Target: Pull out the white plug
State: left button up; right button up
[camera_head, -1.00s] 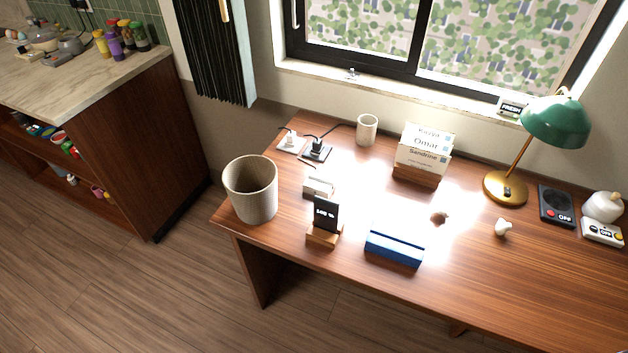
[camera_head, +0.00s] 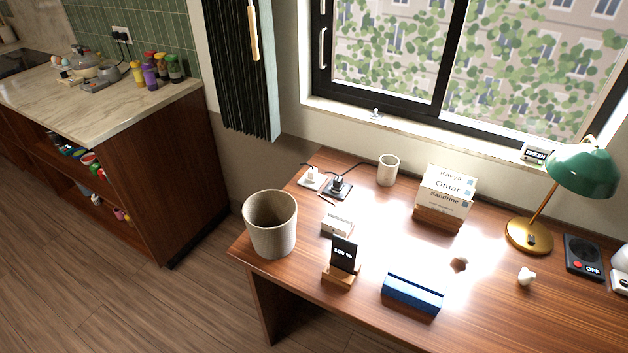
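A white plug (camera_head: 311,173) stands in a white socket plate at the back left corner of the wooden desk. A black plug (camera_head: 337,183) stands in a dark socket plate just to its right. Thin cords run from the plugs; where the white one's cord ends is too small to tell. Neither of my grippers is in the picture.
On the desk (camera_head: 500,290) are a bin-like pot (camera_head: 270,224), a cup (camera_head: 388,170), a card holder (camera_head: 440,200), a phone on a stand (camera_head: 343,254), a blue tray (camera_head: 412,294) and a green lamp (camera_head: 582,172). A kitchen counter (camera_head: 90,110) stands left. Floor between is clear.

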aim_at(313, 177)
jog(key=i+j+z, duration=0.2)
jog(key=z, duration=0.3)
jog(key=i+j+z, duration=0.1)
jog(key=j+z, duration=0.35)
jog(key=i+j+z, duration=0.15)
jog(key=j, duration=0.65)
jog(key=i+j+z, duration=0.15)
jog(key=j, duration=0.7)
jog(key=j+z, duration=0.15)
jog(key=j, duration=0.65)
jog(key=i+j, duration=0.1)
jog(key=j, duration=1.15)
jog(key=i, duration=0.05)
